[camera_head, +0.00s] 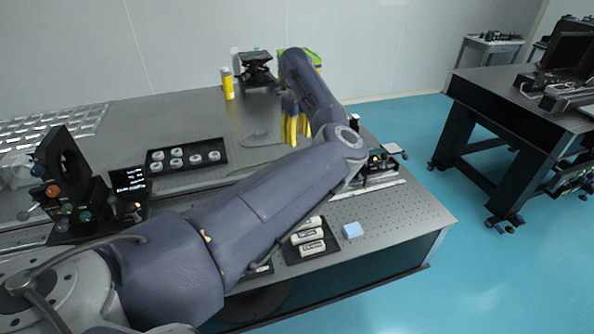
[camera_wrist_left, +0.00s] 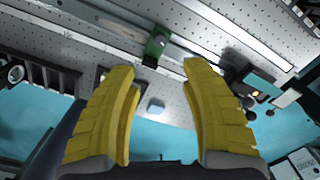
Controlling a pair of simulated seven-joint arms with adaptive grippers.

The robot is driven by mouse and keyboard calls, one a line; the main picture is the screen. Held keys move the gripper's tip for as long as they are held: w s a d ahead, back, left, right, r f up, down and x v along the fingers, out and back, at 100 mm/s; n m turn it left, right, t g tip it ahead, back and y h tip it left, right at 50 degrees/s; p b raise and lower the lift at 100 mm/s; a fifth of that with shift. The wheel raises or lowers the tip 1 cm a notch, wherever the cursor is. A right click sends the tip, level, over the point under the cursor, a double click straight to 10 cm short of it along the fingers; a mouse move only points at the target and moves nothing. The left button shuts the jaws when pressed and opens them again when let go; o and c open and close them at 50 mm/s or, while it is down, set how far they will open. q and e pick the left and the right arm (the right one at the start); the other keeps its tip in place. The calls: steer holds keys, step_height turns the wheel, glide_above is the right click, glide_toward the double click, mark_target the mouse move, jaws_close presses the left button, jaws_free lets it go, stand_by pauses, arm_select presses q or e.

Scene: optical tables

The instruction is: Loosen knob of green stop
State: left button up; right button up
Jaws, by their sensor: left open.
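The green stop (camera_wrist_left: 155,45) shows in the left wrist view as a small green block with a black lower part, on a pale rail near the top centre. In the head view I cannot pick out the stop; my left arm crosses the middle of the table. My left gripper (camera_head: 296,128) has yellow fingers pointing down above the table. In the left wrist view its fingers (camera_wrist_left: 160,70) are spread wide with nothing between them, and the stop appears just beyond the gap, apart from both tips. My right gripper is not in view.
The optical table (camera_head: 420,212) holds a black tray (camera_head: 220,164) of several round parts, a yellow bottle (camera_head: 227,84), a blue block (camera_head: 353,230) and a tray of white cylinders (camera_head: 308,254). Optics (camera_head: 383,162) stand right of my arm. Bare tabletop lies at the back centre.

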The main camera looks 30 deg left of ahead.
arm_select(q)
step_height(320, 180, down, 15)
steer(key=shift+r, duration=0.1)
stand_by(0.4)
jaws_close()
stand_by(0.5)
